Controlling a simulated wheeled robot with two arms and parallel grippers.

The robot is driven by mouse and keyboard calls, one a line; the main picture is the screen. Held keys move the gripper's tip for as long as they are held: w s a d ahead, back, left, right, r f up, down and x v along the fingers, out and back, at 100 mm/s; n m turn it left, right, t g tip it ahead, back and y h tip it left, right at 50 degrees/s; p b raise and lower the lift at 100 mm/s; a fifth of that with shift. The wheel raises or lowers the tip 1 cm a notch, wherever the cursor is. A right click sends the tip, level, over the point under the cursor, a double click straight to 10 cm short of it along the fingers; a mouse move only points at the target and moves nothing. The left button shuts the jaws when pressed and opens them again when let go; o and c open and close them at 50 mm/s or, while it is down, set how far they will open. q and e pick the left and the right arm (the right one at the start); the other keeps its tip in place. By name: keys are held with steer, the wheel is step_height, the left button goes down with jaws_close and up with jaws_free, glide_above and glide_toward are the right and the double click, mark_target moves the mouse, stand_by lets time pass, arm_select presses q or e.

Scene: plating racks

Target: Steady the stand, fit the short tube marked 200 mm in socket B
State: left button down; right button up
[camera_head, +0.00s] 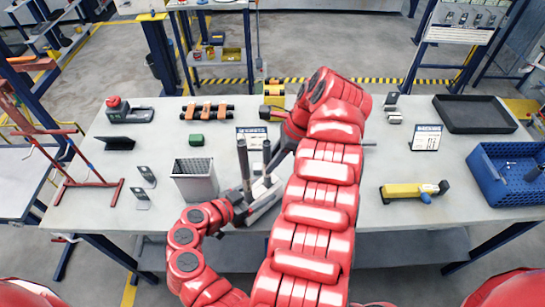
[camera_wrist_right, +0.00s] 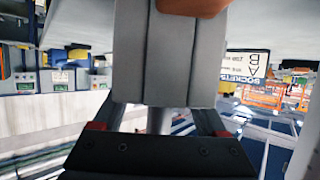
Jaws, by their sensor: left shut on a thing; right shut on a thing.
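The pale grey stand (camera_head: 262,206) is near the table's front edge, left of centre. Two dark upright tubes show at it: a taller one (camera_head: 243,165) on the left and a shorter one (camera_head: 267,158) on the right. No length mark is readable. The tube bottoms and sockets are unclear.
A sockets sign (camera_head: 251,137) stands behind the stand and shows upside down in the wrist view (camera_wrist_right: 246,66). A grey bin (camera_head: 195,185) is close on the left. A yellow tool (camera_head: 408,191) and blue crate (camera_head: 490,180) lie right. My large arm covers the table's middle.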

arm_select(q)
steer(key=shift+f, duration=2.1)
steer(key=c, duration=0.6)
jaws_free()
steer(key=v, duration=1.2)
arm_select(e)
steer(key=o, duration=1.6)
steer(key=shift+c, duration=0.2)
